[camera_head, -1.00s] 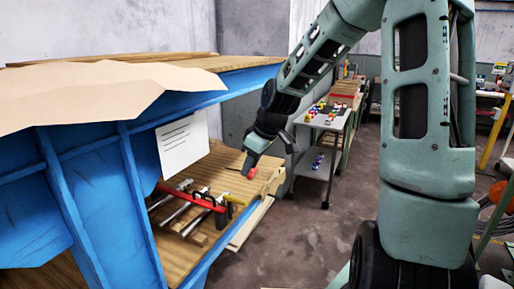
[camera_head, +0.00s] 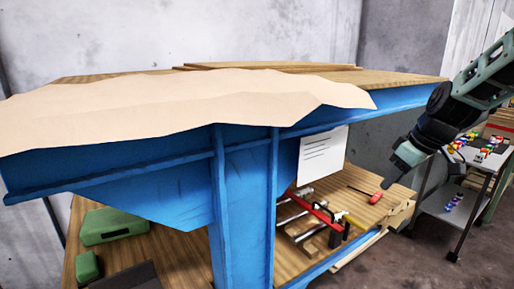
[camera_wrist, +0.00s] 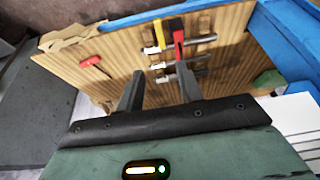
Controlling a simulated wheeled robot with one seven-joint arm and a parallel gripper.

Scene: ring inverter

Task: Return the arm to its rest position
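My arm reaches in from the right edge in the head view, and my gripper (camera_head: 388,182) points down over the right end of the wooden lower shelf (camera_head: 372,212). In the wrist view my gripper (camera_wrist: 160,70) shows two dark fingers spread apart with nothing between them. A red-handled screwdriver (camera_head: 367,195) lies on the shelf close to the gripper; it also shows in the wrist view (camera_wrist: 92,62), left of the fingers. No contact between gripper and screwdriver is visible.
A blue workbench (camera_head: 170,185) with a brown sheet (camera_head: 190,105) on top fills the left and middle. Hammers (camera_head: 300,212) and a red tool (camera_head: 318,213) lie on its shelf, with a green case (camera_head: 112,226) farther left. A grey cart (camera_head: 467,212) stands behind my arm.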

